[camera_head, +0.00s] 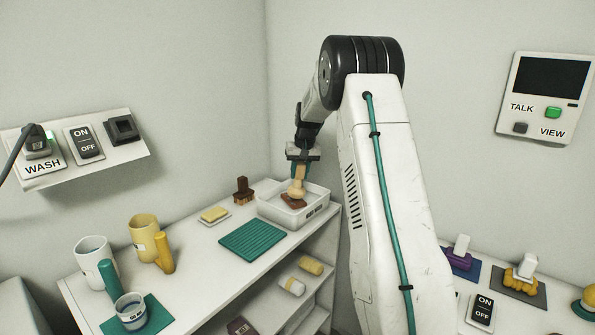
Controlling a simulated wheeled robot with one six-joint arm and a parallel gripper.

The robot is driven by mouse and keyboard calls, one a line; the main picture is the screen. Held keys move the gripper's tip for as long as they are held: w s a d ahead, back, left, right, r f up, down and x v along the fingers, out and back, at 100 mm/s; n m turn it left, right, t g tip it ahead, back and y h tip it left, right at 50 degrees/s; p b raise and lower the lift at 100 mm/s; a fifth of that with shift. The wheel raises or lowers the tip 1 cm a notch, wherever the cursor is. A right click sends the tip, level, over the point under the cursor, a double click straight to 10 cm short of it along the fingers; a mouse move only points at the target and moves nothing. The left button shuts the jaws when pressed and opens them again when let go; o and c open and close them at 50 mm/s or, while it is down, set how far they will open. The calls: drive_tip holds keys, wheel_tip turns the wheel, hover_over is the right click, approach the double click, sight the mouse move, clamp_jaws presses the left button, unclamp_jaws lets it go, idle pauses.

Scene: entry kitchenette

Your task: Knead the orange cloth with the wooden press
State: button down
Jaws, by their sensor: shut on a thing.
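The wooden press (297,189) is a pale, light-wood tool standing roughly upright, with a wider foot at the bottom. My gripper (299,170) is shut on its upper part, above the white basin (318,208). The orange cloth (291,202) shows as a small brownish-orange patch inside the basin, right below the press foot. The foot appears to be at or just over the cloth; I cannot tell whether they touch. Part of the cloth is hidden by the press and the basin wall.
A brown brush (243,190), a yellow sponge (214,214) on a dish and a teal ribbed mat (253,240) lie near the basin. Two mugs, white (95,257) and yellow (145,236), stand further left. A wall stands behind. Shelf space is clear around the mat.

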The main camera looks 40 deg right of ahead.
drive_tip(key=shift+f, duration=0.15)
drive_tip(key=shift+f, duration=1.05)
drive_tip(key=shift+r, duration=1.2)
drive_tip(key=shift+r, duration=0.1)
wheel_tip(320, 180, up, 7)
drive_tip(key=shift+f, duration=0.1)
